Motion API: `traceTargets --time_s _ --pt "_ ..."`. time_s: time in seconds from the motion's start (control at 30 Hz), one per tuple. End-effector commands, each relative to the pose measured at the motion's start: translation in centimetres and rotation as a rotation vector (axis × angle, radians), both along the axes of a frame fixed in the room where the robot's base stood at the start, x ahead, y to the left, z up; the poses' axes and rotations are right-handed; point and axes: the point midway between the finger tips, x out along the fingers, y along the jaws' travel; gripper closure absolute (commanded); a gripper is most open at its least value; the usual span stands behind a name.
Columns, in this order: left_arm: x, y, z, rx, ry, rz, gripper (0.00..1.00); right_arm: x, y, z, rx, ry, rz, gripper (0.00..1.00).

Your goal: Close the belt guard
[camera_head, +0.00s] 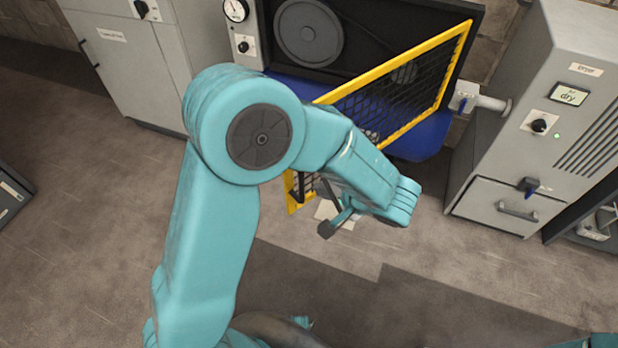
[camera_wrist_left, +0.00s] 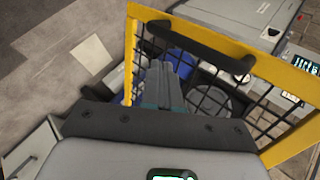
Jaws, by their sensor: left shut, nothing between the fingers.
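The belt guard (camera_head: 412,95) is a yellow frame with black mesh. It stands swung open, its far right edge by the dark belt housing (camera_head: 362,30) and its free edge reaching down toward me, partly behind my left arm. In the left wrist view the guard (camera_wrist_left: 131,50) fills the middle and right, with a black bar handle (camera_wrist_left: 205,42) across its mesh. My left gripper (camera_wrist_left: 170,80) is shut and empty, in front of the mesh just below the handle in the picture. I cannot tell if it touches. In the head view my arm mostly hides it. My right gripper is not in view.
A grey dryer cabinet (camera_head: 535,110) stands right and grey cabinets (camera_head: 120,60) stand left. A pipe with a valve (camera_head: 480,101) sits between guard and dryer. The floor in front is largely clear.

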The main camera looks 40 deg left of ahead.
Motion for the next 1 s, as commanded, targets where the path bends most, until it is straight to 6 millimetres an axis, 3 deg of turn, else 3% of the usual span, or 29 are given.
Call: traceTargets --time_s 0.07,0.33,1.0 --pt "0.2 1.2 -1.2 0.000 0.004 0.002 1.00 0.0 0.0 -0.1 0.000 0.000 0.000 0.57" --pt "0.9 4.5 -0.9 -0.003 0.001 -0.001 1.00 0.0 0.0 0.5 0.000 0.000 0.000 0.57" --pt "0.9 5.3 -1.1 -0.003 0.001 -0.018 1.00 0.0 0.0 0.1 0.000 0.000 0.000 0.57"
